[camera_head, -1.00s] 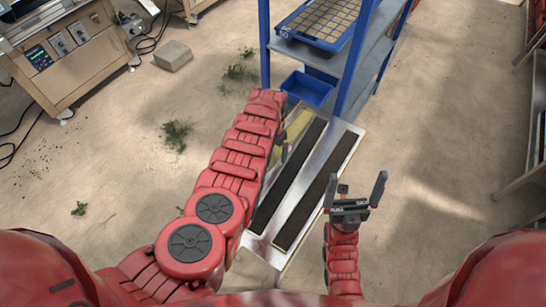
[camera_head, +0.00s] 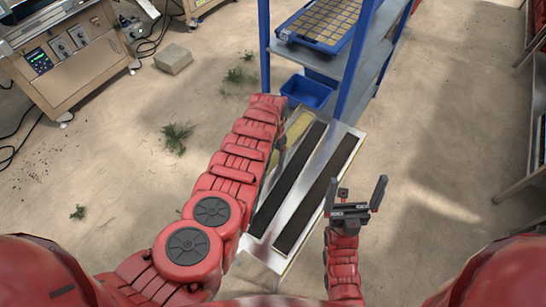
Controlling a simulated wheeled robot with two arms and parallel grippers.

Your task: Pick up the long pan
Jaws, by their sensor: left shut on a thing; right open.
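The long pan (camera_head: 303,180) is a narrow silver tray with two long dark strips, lying tilted away from me across the small table below the blue shelf. My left arm reaches up along its left side. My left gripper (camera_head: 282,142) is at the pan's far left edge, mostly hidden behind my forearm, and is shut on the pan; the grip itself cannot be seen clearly. My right gripper (camera_head: 354,209) is open and empty, to the right of the pan's near half, fingers pointing up.
The blue shelf rack (camera_head: 342,85) stands just beyond the pan, with a blue bin (camera_head: 307,91) low down and a blue seed tray (camera_head: 322,22) on top. A machine cabinet (camera_head: 75,60) stands at left. A block (camera_head: 173,59) and grass tufts lie on the open floor.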

